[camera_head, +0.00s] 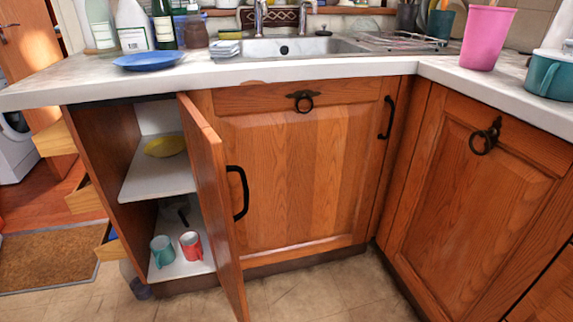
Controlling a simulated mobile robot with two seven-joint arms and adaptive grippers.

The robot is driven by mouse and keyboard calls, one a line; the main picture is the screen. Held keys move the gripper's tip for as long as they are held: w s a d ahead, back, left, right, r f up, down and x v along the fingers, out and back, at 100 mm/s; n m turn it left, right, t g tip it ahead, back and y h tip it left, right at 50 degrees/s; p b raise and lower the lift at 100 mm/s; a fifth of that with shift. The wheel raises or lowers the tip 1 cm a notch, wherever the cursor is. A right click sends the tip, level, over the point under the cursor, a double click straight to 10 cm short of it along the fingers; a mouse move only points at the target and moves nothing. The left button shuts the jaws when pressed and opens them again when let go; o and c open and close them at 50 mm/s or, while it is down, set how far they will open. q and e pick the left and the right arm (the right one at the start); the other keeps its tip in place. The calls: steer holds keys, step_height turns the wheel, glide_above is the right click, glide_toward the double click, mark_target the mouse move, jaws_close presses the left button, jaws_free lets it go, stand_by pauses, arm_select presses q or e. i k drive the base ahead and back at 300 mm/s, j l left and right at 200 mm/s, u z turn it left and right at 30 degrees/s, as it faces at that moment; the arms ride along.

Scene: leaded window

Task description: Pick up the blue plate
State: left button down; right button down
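The blue plate (149,60) lies flat on the left part of the white countertop (250,70), near its front edge and left of the sink. It looks empty and nothing covers it. Bottles stand close behind it. Neither of my grippers shows in the head view.
A cabinet door (215,205) stands open below the counter. Inside are a yellow plate (165,146), a teal mug (162,250) and a red mug (191,245). Open drawers (84,198) jut out at left. A pink cup (487,38) stands on the right counter.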

mark_target(148, 61)
steer(key=j+z, duration=0.25)
steer(key=j, duration=0.6)
steer(key=j+z, duration=0.25)
steer(key=j, duration=0.6)
steer(key=k, duration=0.05)
